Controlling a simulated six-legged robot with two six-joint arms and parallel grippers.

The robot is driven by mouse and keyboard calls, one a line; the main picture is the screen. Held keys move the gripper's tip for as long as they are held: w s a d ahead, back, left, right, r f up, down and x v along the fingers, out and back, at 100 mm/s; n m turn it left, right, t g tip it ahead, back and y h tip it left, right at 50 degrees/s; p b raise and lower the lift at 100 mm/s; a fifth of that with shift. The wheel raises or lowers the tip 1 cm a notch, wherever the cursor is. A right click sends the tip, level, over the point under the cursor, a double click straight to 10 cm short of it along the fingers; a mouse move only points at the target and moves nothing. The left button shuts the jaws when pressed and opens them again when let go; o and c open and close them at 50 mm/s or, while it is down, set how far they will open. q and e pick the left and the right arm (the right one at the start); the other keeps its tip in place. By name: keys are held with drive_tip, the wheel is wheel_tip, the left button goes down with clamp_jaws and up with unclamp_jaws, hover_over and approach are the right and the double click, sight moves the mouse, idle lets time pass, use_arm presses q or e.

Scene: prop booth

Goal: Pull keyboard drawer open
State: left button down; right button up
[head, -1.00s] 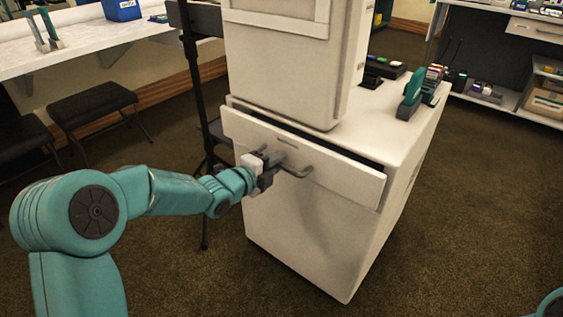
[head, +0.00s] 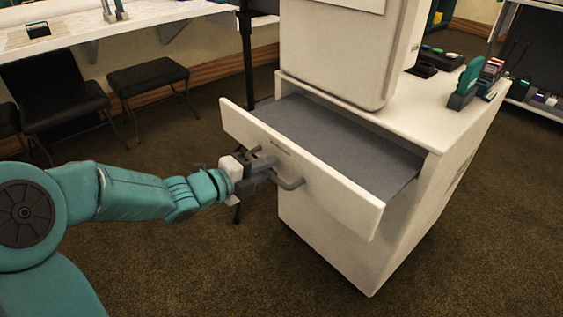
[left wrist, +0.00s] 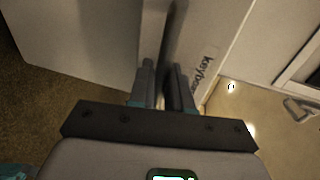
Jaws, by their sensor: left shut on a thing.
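The keyboard drawer (head: 330,190) is a white-fronted drawer in the white cabinet (head: 335,245). It stands well out of the cabinet, and its grey inside (head: 345,140) shows, with nothing seen lying in it. A grey bar handle (head: 290,184) is on its front. My left gripper (head: 258,168) is shut on the handle, near the handle's left end. In the left wrist view the two fingers (left wrist: 164,90) are on either side of the dark handle bar (left wrist: 173,50), and part of a "keybo..." label (left wrist: 208,65) shows beside them. My right gripper is not in view.
A white box-shaped unit (head: 345,50) stands on top of the cabinet, with a teal item (head: 465,85) and small things to its right. A black stool (head: 148,75) and a black chair (head: 55,95) stand at the left. The carpet (head: 470,250) is clear at the front right.

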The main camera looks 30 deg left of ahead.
use_arm(q)
drive_tip(key=shift+v, duration=0.8)
drive_tip(key=shift+f, duration=0.15)
drive_tip(key=c, duration=1.2)
unclamp_jaws()
drive_tip(key=shift+a, duration=0.1)
drive_tip(key=p+v, duration=0.4)
drive_tip(key=v, duration=1.2)
drive_tip(key=shift+s, duration=0.2)
